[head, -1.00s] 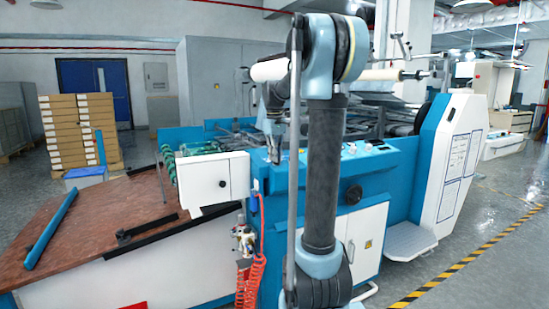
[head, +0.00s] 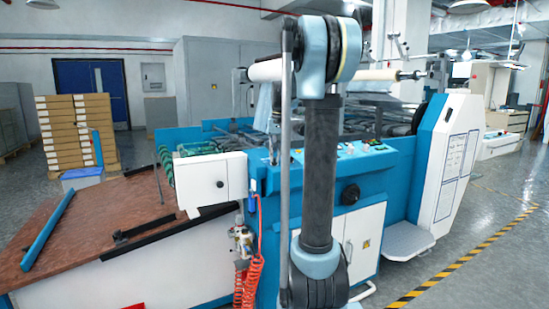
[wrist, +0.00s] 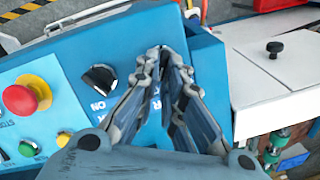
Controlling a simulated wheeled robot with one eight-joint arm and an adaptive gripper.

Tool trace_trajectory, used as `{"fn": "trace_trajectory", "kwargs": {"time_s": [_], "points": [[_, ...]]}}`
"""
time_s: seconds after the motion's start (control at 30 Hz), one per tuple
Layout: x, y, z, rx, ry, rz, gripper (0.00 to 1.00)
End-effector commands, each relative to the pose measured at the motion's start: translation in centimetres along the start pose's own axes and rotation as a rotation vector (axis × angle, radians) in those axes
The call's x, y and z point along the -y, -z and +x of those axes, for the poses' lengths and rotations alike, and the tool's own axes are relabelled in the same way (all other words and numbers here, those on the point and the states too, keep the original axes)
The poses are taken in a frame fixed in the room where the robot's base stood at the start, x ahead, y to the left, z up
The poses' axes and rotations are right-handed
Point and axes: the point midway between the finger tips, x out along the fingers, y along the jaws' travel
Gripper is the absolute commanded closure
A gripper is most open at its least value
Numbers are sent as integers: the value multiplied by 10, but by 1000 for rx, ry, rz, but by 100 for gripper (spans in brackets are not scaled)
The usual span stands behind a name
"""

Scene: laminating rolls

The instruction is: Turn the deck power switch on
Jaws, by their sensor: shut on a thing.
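My gripper (wrist: 160,58) points at the blue control panel (wrist: 75,45) in the wrist view, its fingers brought together at the tips. The fingers are shut on a small part at the panel, which I take to be the deck power switch; they hide it and cover part of the printed lettering beside it. A black rotary knob (wrist: 100,78) with "ON" printed near it sits just left of the fingers, apart from them. In the head view, my arm hides part of the panel, and the gripper (head: 272,158) shows only small at the panel's left end.
Left of the knob are a red mushroom button (wrist: 20,98), a green button (wrist: 28,148) and an orange button (wrist: 62,138). A white housing (head: 212,180) stands left of the panel. Red coiled hoses (head: 250,280) hang below it. Open floor lies at the right.

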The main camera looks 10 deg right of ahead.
Motion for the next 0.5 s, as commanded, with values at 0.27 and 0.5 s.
{"fn": "trace_trajectory", "kwargs": {"time_s": [0.27, 0.5], "points": [[-1, 2, -1, -4, 9, 41, 100], [0, 2, -1, -4, 9, 43, 100]]}}
